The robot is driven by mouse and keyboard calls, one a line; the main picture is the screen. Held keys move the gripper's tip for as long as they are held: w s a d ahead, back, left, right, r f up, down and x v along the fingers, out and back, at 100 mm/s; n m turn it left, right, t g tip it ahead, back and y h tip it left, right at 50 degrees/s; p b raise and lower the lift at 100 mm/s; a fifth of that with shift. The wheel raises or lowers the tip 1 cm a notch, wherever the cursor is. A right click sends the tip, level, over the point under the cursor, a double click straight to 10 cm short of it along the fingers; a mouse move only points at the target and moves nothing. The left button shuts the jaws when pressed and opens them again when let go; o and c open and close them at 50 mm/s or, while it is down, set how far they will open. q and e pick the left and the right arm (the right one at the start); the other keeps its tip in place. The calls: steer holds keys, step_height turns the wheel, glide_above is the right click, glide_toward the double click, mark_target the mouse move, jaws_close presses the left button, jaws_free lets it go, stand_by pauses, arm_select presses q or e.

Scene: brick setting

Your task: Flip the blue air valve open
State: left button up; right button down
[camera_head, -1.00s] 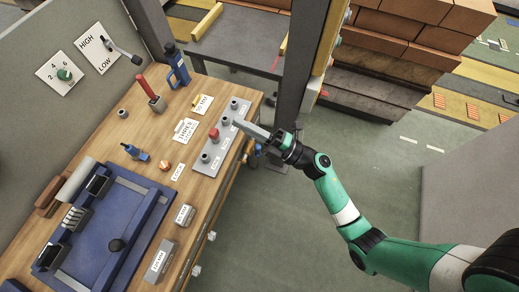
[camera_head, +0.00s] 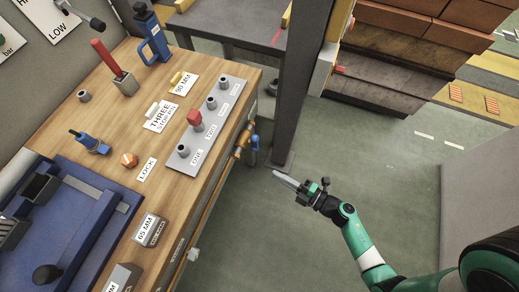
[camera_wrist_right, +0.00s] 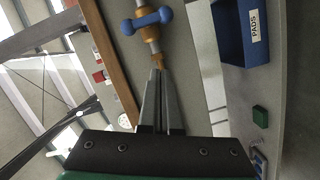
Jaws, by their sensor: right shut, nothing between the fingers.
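The blue air valve (camera_head: 254,150) is on a brass pipe along the bench's right side. In the right wrist view, its blue lever (camera_wrist_right: 147,21) lies across the brass fitting, near the top. My right gripper (camera_head: 277,176) is shut and empty, beyond the bench edge, to the right of and below the valve in the head view. In the right wrist view, its closed fingertips (camera_wrist_right: 157,72) point at the brass pipe just below the lever. Whether they touch the pipe I cannot tell. My left gripper is not in view.
The wooden bench (camera_head: 219,75) carries a grey plate (camera_head: 213,110) with a red knob (camera_head: 194,118) close to its edge. A dark post (camera_head: 300,100) stands right of the valve. A blue PADS bin (camera_wrist_right: 230,45) shows in the wrist view. Floor right of the bench is open.

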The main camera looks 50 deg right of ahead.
mark_target(255, 143)
arm_select(q)
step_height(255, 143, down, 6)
steer(key=b, duration=0.5)
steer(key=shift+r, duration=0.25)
arm_select(e)
steer(key=w+d+f, duration=0.2)
steer(key=w, duration=0.9)
steer(key=shift+w+f, duration=0.15)
steer(key=shift+f, duration=0.05)
steer(key=shift+d, duration=0.1)
arm_select(q)
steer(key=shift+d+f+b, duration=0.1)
steer(key=shift+b, duration=0.2)
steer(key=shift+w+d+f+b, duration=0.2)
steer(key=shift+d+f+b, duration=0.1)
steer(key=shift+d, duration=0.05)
arm_select(e)
steer(key=shift+f+n, duration=0.1)
steer(key=shift+n, duration=0.2)
